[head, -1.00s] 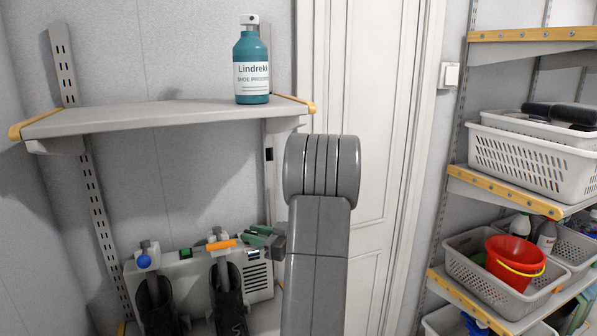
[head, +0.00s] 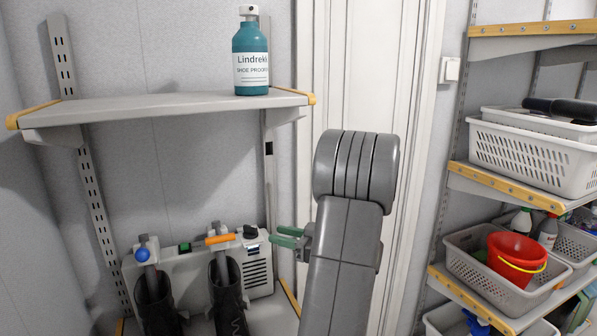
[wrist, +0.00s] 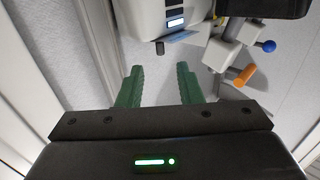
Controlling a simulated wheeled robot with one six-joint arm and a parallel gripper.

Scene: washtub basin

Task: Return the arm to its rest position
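My gripper (head: 288,237) shows in the head view just left of my grey forearm, with two green fingers pointing left, apart from each other. It is in the air to the right of a white boot dryer (head: 259,276). The wrist view shows the gripper (wrist: 160,76) with its green fingers spread and nothing between them. My arm is bent, with its large rounded joint in the middle of the head view, in front of the door.
A shelf (head: 150,108) on the left bears a teal shoe proofer bottle (head: 250,58). Below, dark boots (head: 228,300) hang on the dryer, beside an orange handle (head: 220,239) and a blue knob (head: 142,254). A rack at right holds white baskets (head: 530,155) and a red bucket (head: 515,260).

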